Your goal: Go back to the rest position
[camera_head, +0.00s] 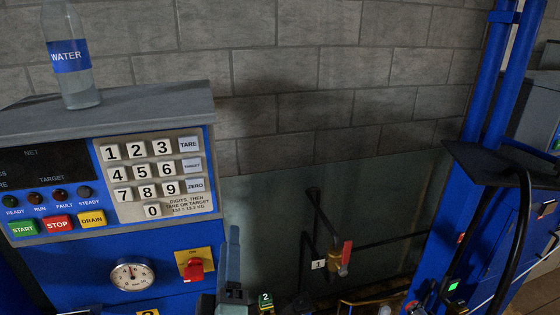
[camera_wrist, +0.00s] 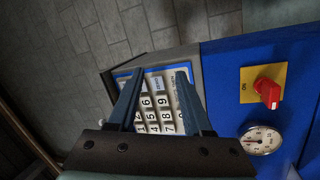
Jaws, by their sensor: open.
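My gripper (camera_head: 234,245) shows at the bottom middle of the head view, pointing up beside the right edge of the blue scale cabinet (camera_head: 110,258). In the wrist view my gripper (camera_wrist: 160,75) has its two blue-grey fingers spread apart with nothing between them. The white number keypad (camera_head: 152,178) lies beyond the fingers, and it shows between them in the wrist view (camera_wrist: 158,103). I cannot tell the exact gap between fingers and cabinet.
A water bottle (camera_head: 72,60) stands on the cabinet top. A red knob (camera_head: 194,269) and a round gauge (camera_head: 132,275) are on its front. A red-handled valve (camera_head: 345,254) is in the middle. Another blue cabinet (camera_head: 500,220) with a black cable stands at right.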

